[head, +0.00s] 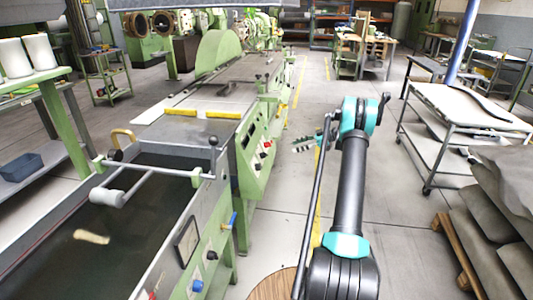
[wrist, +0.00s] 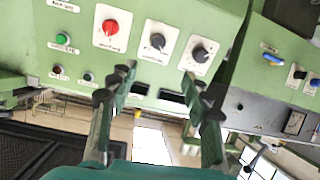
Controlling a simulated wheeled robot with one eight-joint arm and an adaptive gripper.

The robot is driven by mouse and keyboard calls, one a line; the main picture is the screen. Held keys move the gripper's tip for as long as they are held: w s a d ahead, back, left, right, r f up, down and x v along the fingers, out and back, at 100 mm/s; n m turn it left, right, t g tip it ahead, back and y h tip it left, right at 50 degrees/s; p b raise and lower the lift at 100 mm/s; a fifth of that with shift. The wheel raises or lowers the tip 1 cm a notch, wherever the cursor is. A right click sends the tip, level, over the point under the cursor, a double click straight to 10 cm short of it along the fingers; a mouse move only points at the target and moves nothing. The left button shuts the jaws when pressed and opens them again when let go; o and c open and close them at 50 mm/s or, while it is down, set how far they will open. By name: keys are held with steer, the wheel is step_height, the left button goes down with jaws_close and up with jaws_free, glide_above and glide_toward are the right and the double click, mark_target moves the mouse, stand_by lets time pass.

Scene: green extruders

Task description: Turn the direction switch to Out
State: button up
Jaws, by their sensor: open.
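The green control panel (wrist: 85,55) fills the upper part of the wrist view; in the head view it (head: 250,148) is on the side of the green machine. It carries a red knob (wrist: 111,27) and two black rotary knobs on white plates, a middle one (wrist: 158,41) and a right one (wrist: 200,54). The labels are too small to read, so I cannot tell which is the direction switch. My gripper (wrist: 157,76) is open and empty, its fingers apart below the black knobs. In the head view it (head: 300,143) is right of the panel, pointing left.
A green button (wrist: 61,37) and small dark knobs are at the panel's left. A neighbouring panel with a blue handle (wrist: 273,58) is at the right. In the head view, a white-topped cart (head: 465,105) stands at the right; the aisle floor (head: 310,85) beyond my arm is clear.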

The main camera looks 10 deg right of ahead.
glide_toward(264, 155)
steer(key=x, duration=0.3)
steer(key=w+x, duration=0.1)
steer(key=x, duration=0.5)
steer(key=shift+w+d+f, duration=0.15)
steer(key=shift+d+f, duration=0.2)
jaws_close()
